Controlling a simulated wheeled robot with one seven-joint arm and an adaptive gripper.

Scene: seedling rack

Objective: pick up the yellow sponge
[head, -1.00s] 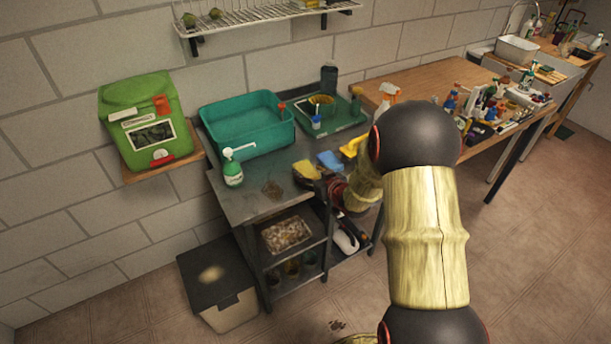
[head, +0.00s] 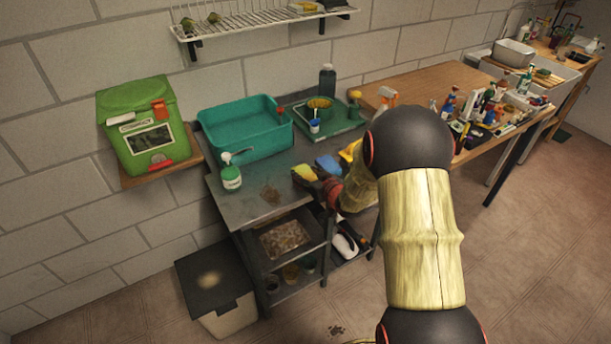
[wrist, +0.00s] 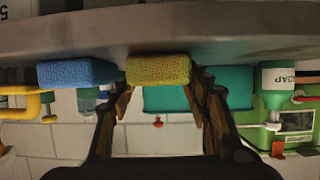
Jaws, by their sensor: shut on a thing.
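The yellow sponge (head: 303,173) is at the front of the grey metal bench top (head: 238,205) in the head view. The wrist view shows the yellow sponge (wrist: 158,69) at the tips of my gripper (wrist: 163,88), with one finger on each side. My gripper (head: 312,184) is shut on it; in the head view my arm partly hides the grip. I cannot tell whether the sponge still touches the bench. A blue sponge (head: 327,165) lies just right of it and also shows in the wrist view (wrist: 77,72).
A teal tub (head: 245,140) and a white-and-green soap bottle (head: 231,179) stand left of the sponges. A green tray (head: 345,126) is behind them. A yellow thing (head: 350,151) is close right of the blue sponge. The front left bench top is mostly clear.

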